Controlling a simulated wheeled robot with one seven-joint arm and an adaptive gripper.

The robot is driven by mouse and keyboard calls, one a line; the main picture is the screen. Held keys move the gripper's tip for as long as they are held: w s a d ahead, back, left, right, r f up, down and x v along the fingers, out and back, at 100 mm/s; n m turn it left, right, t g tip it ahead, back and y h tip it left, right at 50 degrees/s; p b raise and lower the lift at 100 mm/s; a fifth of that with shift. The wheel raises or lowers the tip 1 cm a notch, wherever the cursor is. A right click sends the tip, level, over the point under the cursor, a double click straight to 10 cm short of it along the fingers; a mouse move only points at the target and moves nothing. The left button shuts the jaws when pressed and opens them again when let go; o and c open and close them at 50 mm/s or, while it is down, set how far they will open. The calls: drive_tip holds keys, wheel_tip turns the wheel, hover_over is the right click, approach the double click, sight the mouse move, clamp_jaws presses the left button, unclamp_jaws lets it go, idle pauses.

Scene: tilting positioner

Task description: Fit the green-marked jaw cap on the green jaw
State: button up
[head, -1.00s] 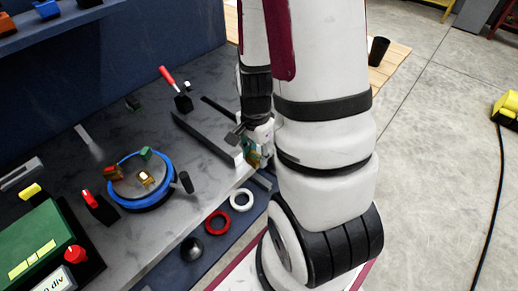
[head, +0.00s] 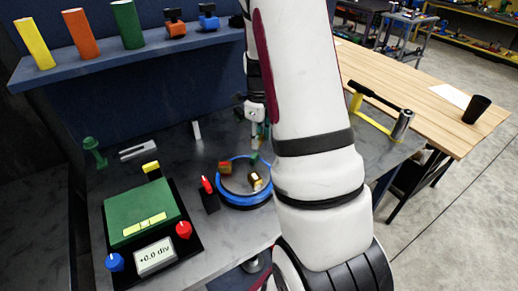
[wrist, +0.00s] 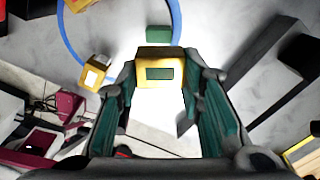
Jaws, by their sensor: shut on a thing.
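The jaw cap (wrist: 155,68) is a gold block with a green mark, held between my gripper's fingertips (wrist: 160,85) in the wrist view. The green jaw (wrist: 158,35) shows just beyond the cap; the two look separate, but the gap is hard to judge. In the head view the green jaw (head: 254,158) stands at the back of the blue-ringed positioner (head: 243,203). My gripper (head: 257,135) is above and behind it there, partly hidden by my arm, and the cap is too small to make out.
On the positioner's disc are a gold block with a white face (head: 255,181) and an orange-red block (head: 225,168). A red-tipped lever (head: 207,186) stands left of it, beside the green control box (head: 140,211). A shelf (head: 150,55) runs along the back.

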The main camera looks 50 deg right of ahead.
sight(256, 156)
drive_tip(key=shift+w+a+r, duration=0.1)
drive_tip(key=shift+w+a, duration=0.2)
drive_tip(key=shift+w, duration=0.2)
drive_tip(key=shift+f+b, duration=0.9)
drive_tip(key=shift+f, duration=1)
drive_tip(key=shift+f, duration=0.1)
drive_tip(key=shift+f+b, duration=0.7)
drive_tip(key=shift+f, duration=0.65)
drive_tip(key=o, duration=1.3)
drive_tip(key=shift+o, duration=0.6)
drive_tip(key=o, duration=0.4)
drive_tip(key=shift+c, duration=0.2)
